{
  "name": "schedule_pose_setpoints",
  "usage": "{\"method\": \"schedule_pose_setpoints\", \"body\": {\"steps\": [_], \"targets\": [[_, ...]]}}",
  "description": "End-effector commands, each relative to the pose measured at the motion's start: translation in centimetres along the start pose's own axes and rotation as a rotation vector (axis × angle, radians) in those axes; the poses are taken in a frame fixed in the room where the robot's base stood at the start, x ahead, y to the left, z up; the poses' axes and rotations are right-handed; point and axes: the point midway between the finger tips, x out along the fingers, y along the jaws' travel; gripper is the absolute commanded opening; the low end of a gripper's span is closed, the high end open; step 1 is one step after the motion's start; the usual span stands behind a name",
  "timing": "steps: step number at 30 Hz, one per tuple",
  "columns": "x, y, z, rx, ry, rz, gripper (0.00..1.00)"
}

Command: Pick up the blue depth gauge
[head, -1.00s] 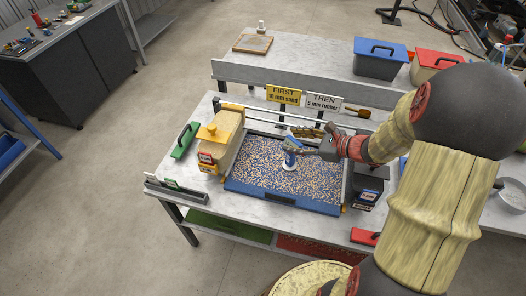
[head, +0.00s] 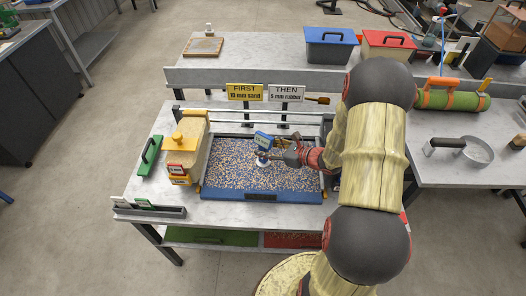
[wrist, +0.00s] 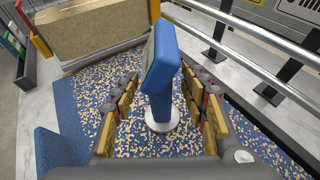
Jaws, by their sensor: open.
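The blue depth gauge (head: 263,139) stands upright on a round pale foot (wrist: 162,119) on the speckled blue-and-tan bed of the tray. In the wrist view the gauge's blue head and stem (wrist: 160,78) rise between my fingers. My gripper (head: 274,154) is open, with one finger on each side of the stem. It also shows in the wrist view (wrist: 161,100), with gaps visible between the fingers and the stem.
The shallow tray (head: 262,195) has a blue front edge. A tan box with a yellow top (head: 190,135) stands at its left, beside a green-handled tool (head: 150,155). Metal rails and signs reading FIRST (head: 245,92) and THEN (head: 286,94) stand behind.

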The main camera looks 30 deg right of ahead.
Motion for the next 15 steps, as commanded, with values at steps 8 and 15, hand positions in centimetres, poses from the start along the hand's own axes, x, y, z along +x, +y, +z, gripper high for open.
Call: {"method": "schedule_pose_setpoints", "body": {"steps": [8, 15], "targets": [[3.7, 0.1, -0.1, -0.003, 0.000, 0.003, 0.44], [5.8, 0.0, 0.0, -0.002, 0.000, 0.000, 0.44]]}}
